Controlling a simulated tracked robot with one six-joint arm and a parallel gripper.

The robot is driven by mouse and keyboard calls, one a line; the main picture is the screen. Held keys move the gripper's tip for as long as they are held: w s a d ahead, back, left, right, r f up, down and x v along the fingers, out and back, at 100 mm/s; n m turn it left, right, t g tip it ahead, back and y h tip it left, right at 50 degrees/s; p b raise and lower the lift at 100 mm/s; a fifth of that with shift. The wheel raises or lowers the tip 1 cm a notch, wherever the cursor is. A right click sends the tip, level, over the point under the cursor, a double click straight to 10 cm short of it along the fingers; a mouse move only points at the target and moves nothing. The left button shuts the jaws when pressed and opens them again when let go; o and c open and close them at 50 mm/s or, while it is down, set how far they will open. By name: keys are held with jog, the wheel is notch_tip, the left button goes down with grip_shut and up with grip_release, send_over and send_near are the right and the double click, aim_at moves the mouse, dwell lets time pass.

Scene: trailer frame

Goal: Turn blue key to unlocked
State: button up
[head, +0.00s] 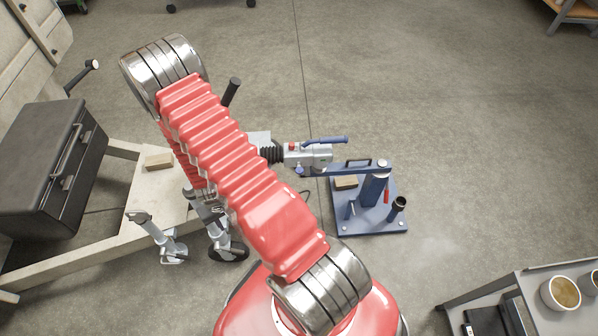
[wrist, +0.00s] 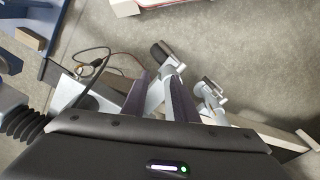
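The trailer coupling (head: 318,155) is a grey housing with a blue handle on top, a red button and a black bellows. A small blue round-ended part (head: 299,169) on its lower side looks like the blue key; its turn position is too small to read. My gripper (wrist: 160,85) shows in the wrist view as two dark fingers standing apart, with pale trailer parts behind the gap. It looks open and holds nothing that I can see. In the wrist view the coupling's bellows (wrist: 22,122) is at the lower left, and I cannot make out the key there. In the head view my red arm hides the gripper.
A blue stand (head: 370,210) is under and right of the coupling. A jockey wheel (head: 228,248) and a metal leg (head: 165,240) are on the trailer frame (head: 75,250). A black toolbox (head: 45,155) is at the left. A cart (head: 540,285) is lower right.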

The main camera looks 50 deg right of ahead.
jog(key=s+d+f+h, duration=0.2)
jog(key=d+f, duration=0.1)
jog(key=f, duration=0.4)
jog(key=s+d+f+h, duration=0.1)
jog(key=s+d+f, duration=0.25)
jog(key=f, duration=0.25)
jog(key=n+t+h, duration=0.5)
jog(key=n+h, duration=0.2)
jog(key=h, duration=0.7)
send_near(299, 170)
jog(key=v, duration=0.4)
jog(key=shift+s+f, duration=0.2)
jog(key=shift+d, duration=0.15)
jog(key=shift+x, duration=6.85)
jog(key=shift+w+f, duration=0.1)
